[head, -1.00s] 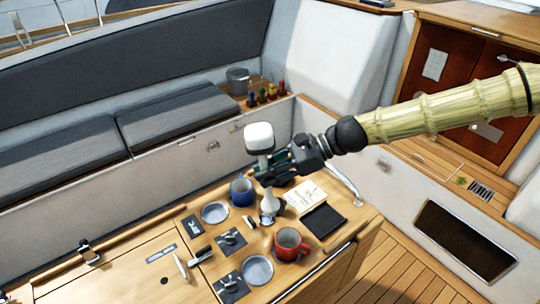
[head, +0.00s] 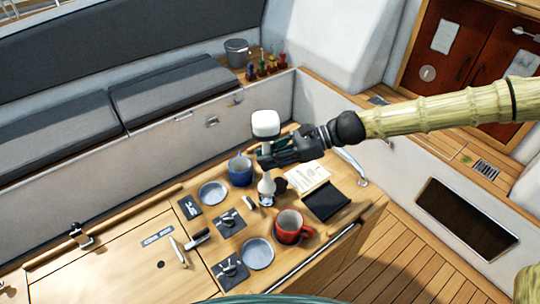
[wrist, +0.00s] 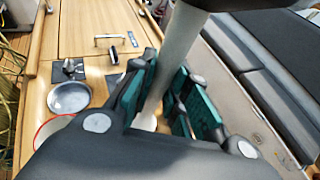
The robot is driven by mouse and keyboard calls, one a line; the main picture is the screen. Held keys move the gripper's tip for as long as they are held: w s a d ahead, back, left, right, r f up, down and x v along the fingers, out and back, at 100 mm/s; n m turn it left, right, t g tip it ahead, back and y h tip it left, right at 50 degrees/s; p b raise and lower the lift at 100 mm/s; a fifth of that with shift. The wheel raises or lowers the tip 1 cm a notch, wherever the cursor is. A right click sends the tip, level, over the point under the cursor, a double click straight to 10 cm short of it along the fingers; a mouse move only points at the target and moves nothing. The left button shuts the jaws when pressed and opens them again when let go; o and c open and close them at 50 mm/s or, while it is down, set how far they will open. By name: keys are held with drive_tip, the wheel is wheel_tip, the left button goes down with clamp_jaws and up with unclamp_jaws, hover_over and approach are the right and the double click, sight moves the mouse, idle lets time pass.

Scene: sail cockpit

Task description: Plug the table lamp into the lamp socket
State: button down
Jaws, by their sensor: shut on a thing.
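The table lamp has a white shade (head: 265,124) and a pale flared lower part (head: 266,186). My gripper (head: 266,160) is shut on its stem, and the lamp stands nearly upright over the table. In the wrist view the pale stem (wrist: 176,58) runs between my teal finger pads. I cannot tell whether the lamp's foot touches the table. Dark square plates with small fittings, a middle one (head: 228,222) and a front one (head: 231,268), lie on the table. I cannot tell which thing is the lamp socket.
The table (head: 130,262) holds a blue mug (head: 240,171) left of the lamp, a red mug (head: 291,228), two grey dishes, a dark round thing (head: 281,185), a paper (head: 306,178) and a black tray (head: 326,200). A bench (head: 175,88) stands behind.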

drive_tip(key=b, duration=0.3)
hover_over(269, 186)
drive_tip(key=w, duration=0.1)
drive_tip(key=shift+f, duration=2.9)
drive_tip(key=c, duration=1.7)
unclamp_jaws()
drive_tip(key=shift+s, duration=0.1)
drive_tip(key=shift+o, duration=0.2)
drive_tip(key=p+v, duration=0.6)
drive_tip(key=v, duration=0.5)
